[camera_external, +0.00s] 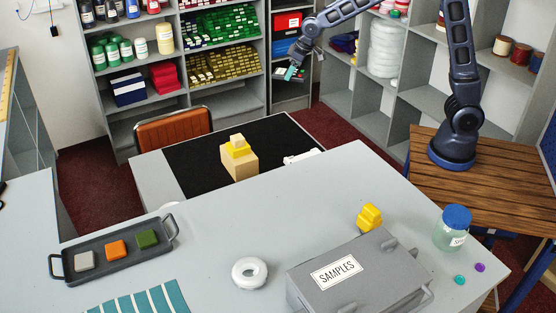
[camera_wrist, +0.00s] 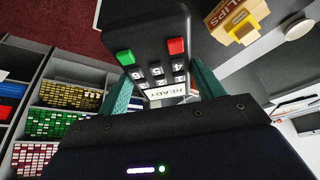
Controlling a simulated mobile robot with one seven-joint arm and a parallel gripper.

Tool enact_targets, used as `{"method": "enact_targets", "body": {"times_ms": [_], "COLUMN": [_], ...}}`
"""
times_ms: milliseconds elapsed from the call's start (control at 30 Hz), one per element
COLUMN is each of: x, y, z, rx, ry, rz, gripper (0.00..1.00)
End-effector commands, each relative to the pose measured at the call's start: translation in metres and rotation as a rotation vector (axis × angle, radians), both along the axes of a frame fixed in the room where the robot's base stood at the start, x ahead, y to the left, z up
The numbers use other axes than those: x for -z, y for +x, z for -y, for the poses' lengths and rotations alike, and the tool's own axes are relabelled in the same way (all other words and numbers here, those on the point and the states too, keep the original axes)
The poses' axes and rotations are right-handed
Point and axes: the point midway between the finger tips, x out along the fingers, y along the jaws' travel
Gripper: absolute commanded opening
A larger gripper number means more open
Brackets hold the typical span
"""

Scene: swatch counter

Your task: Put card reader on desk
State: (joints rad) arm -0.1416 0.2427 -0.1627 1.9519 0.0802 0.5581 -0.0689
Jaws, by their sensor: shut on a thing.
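The card reader (camera_wrist: 150,45) is dark, with a green key, a red key, several number keys and a small "READY" display. In the wrist view it sits between the teal fingers of my gripper (camera_wrist: 163,88), which is shut on it. In the external view my gripper (camera_external: 291,73) is in the air beyond the far side of the desk, in front of the shelves. The reader is too small and dark to make out there. The desk (camera_external: 157,172) has a grey top with a black mat (camera_external: 200,157) on it.
An orange chair (camera_external: 174,132) is behind the desk. The grey counter (camera_external: 215,230) in front holds a tray (camera_external: 117,267) and a "SAMPLES" case (camera_external: 372,280).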

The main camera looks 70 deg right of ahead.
Motion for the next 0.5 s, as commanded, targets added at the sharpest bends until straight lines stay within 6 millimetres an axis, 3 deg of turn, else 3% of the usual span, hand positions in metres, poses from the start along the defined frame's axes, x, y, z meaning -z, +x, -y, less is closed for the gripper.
{"method": "enact_targets", "body": {"times_ms": [33,200,467,500], "x": [-0.021,-0.071,-0.122,-0.119], "y": [0.001,0.001,0.000,0.001], "z": [0.000,0.000,0.001,-0.010], "rx": [0.001,0.000,0.001,-0.016], "ry": [0.001,0.000,-0.001,-0.001], "rz": [0.007,0.004,0.003,-0.001], "gripper": [0.35,0.35,0.35,0.35]}}
